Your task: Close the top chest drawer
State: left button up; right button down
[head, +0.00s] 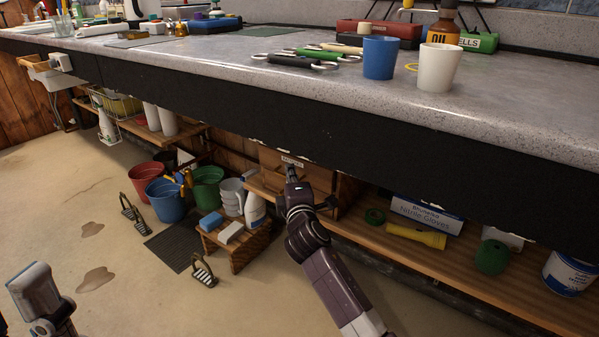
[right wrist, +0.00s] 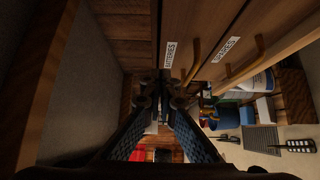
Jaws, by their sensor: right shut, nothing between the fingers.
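The small wooden chest (head: 270,158) stands on the shelf under the counter, partly hidden by the counter edge and my right arm. In the right wrist view its top drawer (right wrist: 198,22) bears a BATTERIES label and a brass handle. A second labelled drawer (right wrist: 245,25) with a similar handle is beside it in this turned picture. My right gripper (head: 291,171) is shut and empty close to the top drawer front; it also shows in the right wrist view (right wrist: 163,84). I cannot tell whether it touches the drawer or how far the drawer stands out.
The counter (head: 450,105) overhangs the chest closely. The shelf (head: 400,252) holds a glove box (head: 427,212), a yellow flashlight (head: 416,236) and a can (head: 570,272) on the right. Buckets (head: 165,199) and a small wooden stool (head: 236,246) stand on the floor to the left.

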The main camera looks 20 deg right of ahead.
aim_at(306, 162)
jog(key=w+d, duration=0.2)
jog(key=d, duration=0.1)
jog(key=shift+b, duration=0.35)
jog(key=shift+w+d+r+p, duration=0.1)
jog(key=shift+w+d+p, duration=0.3)
jog(key=shift+w+d, duration=0.45)
jog(key=shift+d, duration=0.3)
jog(key=shift+r, duration=0.1)
jog(key=shift+s, duration=0.1)
